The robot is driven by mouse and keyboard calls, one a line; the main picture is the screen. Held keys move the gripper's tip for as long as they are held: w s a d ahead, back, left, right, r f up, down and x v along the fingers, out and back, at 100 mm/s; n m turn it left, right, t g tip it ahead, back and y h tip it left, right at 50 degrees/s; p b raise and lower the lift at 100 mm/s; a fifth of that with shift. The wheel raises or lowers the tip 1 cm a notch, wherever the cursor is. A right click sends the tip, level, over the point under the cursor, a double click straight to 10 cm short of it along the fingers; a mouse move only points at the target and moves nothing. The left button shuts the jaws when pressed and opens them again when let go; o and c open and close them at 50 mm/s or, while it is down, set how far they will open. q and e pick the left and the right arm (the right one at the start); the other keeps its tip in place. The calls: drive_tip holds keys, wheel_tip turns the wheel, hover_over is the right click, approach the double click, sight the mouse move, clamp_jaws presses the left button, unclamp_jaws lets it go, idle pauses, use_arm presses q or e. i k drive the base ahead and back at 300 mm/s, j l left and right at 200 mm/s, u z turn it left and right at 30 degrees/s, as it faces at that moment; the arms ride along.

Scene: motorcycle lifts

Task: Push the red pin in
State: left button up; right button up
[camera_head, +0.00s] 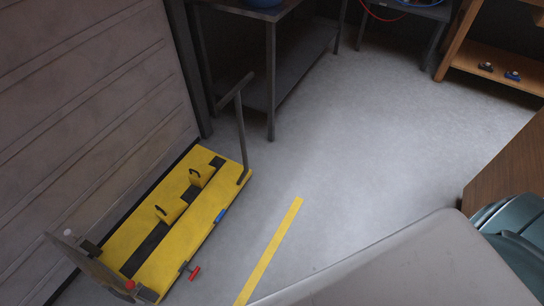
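A yellow motorcycle lift (191,229) lies low on the floor at the left, beside the ribbed wall. A small red pin-like piece (194,272) sticks out from its near right side, close to the lower end. A separate red knob (129,284) shows at the lift's lower left end, by a grey upright plate. From this view I cannot tell how deep the red pin sits. Neither of my grippers is in view.
A grey metal table (271,80) stands behind the lift. A grey post with a crossbar (240,120) rises at the lift's far end. Grey floor with a yellow stripe (270,248) is clear right of the lift. Teal objects (515,235) and a wooden shelf (496,60) are at right.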

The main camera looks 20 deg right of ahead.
sight(130, 284)
drive_tip(key=z, duration=0.25)
drive_tip(key=u, duration=1.4)
drive_tip(key=z, duration=1.4)
drive_tip(key=l+u, duration=0.1)
drive_tip(key=u, duration=1.55)
drive_tip(key=k+j, duration=0.05)
